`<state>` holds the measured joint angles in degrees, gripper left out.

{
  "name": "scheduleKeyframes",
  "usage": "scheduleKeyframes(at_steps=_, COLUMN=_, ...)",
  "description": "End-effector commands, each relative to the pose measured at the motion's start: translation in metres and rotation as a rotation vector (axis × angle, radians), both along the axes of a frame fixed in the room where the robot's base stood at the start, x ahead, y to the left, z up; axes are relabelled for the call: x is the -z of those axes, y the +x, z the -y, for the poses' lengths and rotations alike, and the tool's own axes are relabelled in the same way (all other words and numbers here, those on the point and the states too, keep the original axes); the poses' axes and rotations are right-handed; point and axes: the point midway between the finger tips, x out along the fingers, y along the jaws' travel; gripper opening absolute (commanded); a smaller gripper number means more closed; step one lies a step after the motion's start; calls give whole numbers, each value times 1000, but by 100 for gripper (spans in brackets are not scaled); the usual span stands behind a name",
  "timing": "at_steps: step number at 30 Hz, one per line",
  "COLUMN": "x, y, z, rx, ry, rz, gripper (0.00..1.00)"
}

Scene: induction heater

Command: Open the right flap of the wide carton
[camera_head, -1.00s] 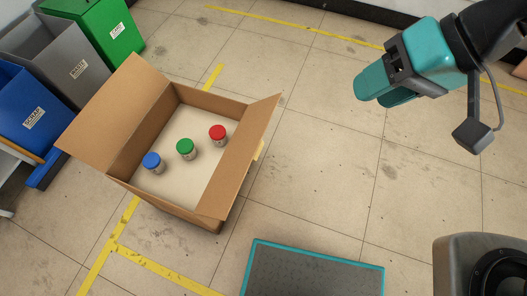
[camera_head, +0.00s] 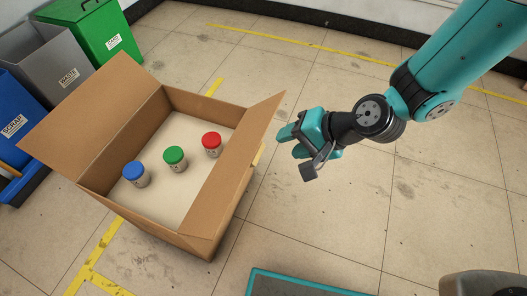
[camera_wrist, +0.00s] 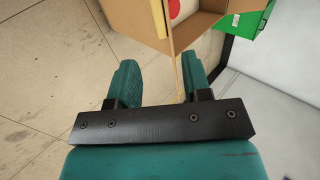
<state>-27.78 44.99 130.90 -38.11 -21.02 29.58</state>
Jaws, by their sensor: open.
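The wide carton (camera_head: 150,215) stands open on the floor at left. Its right flap (camera_head: 235,165) stands up, tilted outward from the carton's right side. The left flap (camera_head: 95,120) is spread outward. My gripper (camera_head: 290,144) is open and empty, just right of the right flap's upper far part, its fingers pointing at the carton. In the wrist view, the flap's thin edge (camera_wrist: 178,72) shows between my fingers (camera_wrist: 158,78), closer to the right one. I cannot tell whether they touch.
Inside the carton stand a blue-lidded jar (camera_head: 135,174), a green-lidded jar (camera_head: 175,159) and a red-lidded jar (camera_head: 211,145). Blue, grey and green bins (camera_head: 90,35) stand behind it at left. A teal-edged platform (camera_head: 300,285) is at the bottom.

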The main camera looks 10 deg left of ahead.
Motion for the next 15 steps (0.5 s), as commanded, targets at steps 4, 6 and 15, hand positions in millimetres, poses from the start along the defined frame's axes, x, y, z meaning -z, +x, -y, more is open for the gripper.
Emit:
scheduleKeyframes(at_steps=4, x=28, y=2, z=-25, rx=-5, ry=-1, rz=1, gripper=45)
scheduleKeyframes(at_steps=6, x=39, y=4, z=-36, rx=-4, ry=0, rz=0, gripper=45)
scheduleKeyframes(at_steps=15, x=66, y=8, z=-65, rx=-3, ry=0, rz=1, gripper=45)
